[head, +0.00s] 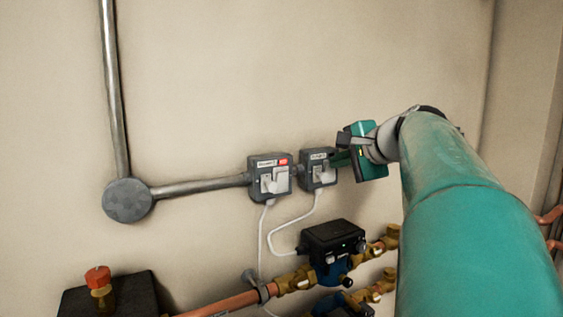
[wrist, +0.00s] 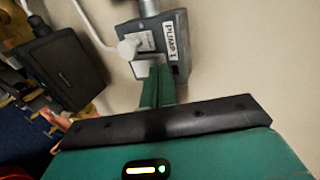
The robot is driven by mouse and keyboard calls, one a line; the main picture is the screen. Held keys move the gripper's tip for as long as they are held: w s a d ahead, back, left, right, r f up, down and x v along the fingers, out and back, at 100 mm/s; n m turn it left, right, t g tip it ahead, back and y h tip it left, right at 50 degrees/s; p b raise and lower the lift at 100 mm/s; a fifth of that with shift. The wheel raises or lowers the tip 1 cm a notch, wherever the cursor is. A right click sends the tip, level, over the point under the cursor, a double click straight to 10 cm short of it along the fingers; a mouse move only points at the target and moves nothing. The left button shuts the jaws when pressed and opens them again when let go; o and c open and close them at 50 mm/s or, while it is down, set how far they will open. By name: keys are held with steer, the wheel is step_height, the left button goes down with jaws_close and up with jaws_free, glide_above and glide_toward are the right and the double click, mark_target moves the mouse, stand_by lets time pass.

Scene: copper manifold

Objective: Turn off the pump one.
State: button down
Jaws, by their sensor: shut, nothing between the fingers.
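The pump one switch box (head: 318,168) is a small grey box on the wall, the right one of two. In the wrist view it shows at the top (wrist: 178,70) with a white label reading "PUMP 1".
A second grey switch box (head: 256,190) with a red label mark sits to the left. White cables hang from both boxes. Below are a black pump head (head: 333,237), brass fittings and copper pipe (head: 222,305). A grey conduit (head: 200,187) runs left. The wall above is clear.

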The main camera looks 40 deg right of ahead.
steer(key=shift+r, duration=0.15)
steer(key=shift+r, duration=0.7)
steer(key=shift+s, duration=0.15)
